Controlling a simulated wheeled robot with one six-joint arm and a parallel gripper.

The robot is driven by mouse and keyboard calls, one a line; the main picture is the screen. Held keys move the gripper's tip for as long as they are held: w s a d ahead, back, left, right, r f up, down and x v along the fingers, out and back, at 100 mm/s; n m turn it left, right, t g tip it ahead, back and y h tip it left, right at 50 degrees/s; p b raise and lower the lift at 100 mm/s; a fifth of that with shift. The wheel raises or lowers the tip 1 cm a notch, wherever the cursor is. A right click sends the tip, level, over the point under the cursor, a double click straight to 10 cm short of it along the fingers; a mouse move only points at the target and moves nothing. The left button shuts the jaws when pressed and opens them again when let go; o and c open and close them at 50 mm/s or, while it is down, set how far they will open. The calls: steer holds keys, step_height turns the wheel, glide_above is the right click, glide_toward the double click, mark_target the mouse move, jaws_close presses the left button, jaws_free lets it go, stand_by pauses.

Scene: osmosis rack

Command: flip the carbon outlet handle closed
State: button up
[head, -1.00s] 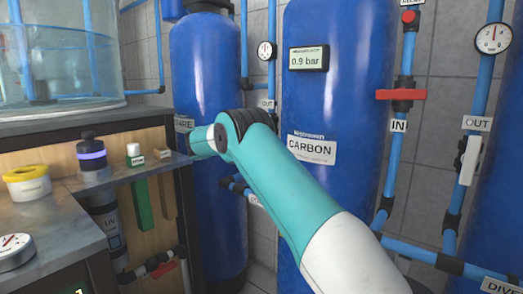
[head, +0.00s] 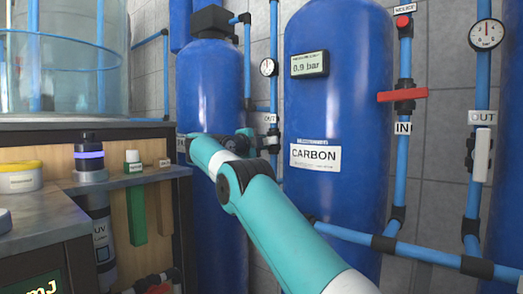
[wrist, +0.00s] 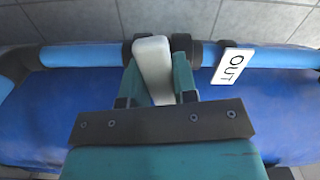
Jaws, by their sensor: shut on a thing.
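The carbon outlet handle is a pale white lever (wrist: 152,62) on a blue pipe (wrist: 85,55) in the wrist view. It stands across the pipe, slightly tilted, between dark collars. My gripper (wrist: 157,82) has its two teal fingers on either side of the lever and is shut on it. An OUT label (wrist: 232,66) sits on the pipe just right of the lever.
A red inlet handle (head: 402,96) is on the pipe right of the carbon tank. Another white lever (head: 482,155) hangs farther right. A second blue tank (head: 208,90) stands behind my arm. A counter (head: 120,182) with bottles is at the left.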

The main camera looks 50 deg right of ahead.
steer(key=shift+r+m, duration=0.15)
steer(key=shift+m, duration=0.85)
steer(key=o, duration=0.9)
steer(key=shift+b, duration=0.3)
